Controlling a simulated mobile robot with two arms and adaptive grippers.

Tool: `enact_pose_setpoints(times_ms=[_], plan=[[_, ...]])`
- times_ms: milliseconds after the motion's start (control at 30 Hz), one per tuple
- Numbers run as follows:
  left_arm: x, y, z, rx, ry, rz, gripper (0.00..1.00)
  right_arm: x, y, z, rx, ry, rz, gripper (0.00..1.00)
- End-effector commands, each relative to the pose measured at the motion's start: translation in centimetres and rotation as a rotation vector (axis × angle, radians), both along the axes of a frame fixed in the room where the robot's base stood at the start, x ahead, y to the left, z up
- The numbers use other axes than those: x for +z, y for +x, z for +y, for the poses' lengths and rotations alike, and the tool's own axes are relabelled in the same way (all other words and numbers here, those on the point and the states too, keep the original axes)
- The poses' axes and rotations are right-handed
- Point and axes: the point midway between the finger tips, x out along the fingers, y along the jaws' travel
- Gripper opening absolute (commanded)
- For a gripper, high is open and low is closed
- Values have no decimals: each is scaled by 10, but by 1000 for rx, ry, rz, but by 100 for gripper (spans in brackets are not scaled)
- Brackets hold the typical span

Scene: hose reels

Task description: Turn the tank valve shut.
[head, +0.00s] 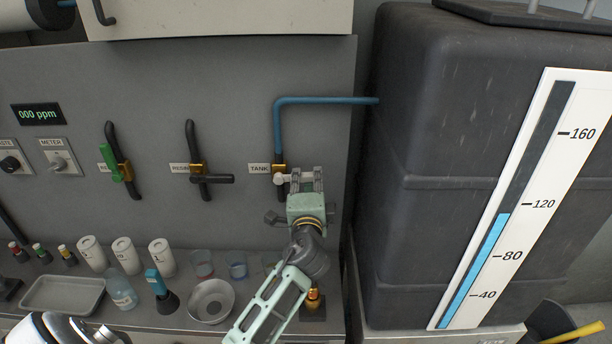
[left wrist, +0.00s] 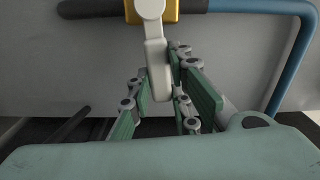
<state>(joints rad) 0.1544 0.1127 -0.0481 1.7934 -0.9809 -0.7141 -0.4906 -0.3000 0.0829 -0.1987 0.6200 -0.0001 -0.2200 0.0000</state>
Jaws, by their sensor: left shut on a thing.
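The tank valve has a brass body (head: 279,168) on the blue pipe, right of the TANK label (head: 258,169). Its pale handle (head: 281,179) points right, across the upright pipe. My left gripper (head: 304,180) comes up from below and is shut on this handle. In the left wrist view the handle (left wrist: 157,65) hangs from the brass body (left wrist: 172,12) between the green finger pads of my left gripper (left wrist: 161,82). The handle's far end lies between the fingers. My right gripper is not in view.
The resin valve (head: 197,176) has its dark handle across its pipe. A green-handled valve (head: 116,172) is further left. A big dark tank (head: 430,140) stands right, with a blue gauge column (head: 480,265) reaching below 120. Cups and a flask (head: 121,292) stand on the shelf.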

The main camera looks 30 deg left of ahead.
Motion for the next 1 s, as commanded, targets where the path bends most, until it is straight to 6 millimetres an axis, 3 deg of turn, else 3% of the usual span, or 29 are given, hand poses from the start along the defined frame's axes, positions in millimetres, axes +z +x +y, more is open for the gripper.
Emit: enact_pose_setpoints(times_ms=[767, 800, 1000], plan=[[-10, 0, 0, 0, 97, 62, 0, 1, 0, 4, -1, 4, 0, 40], [-10, 0, 0, 0, 97, 62, 19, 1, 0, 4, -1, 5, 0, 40], [-9, 0, 0, 0, 94, 60, 36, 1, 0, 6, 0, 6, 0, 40]])
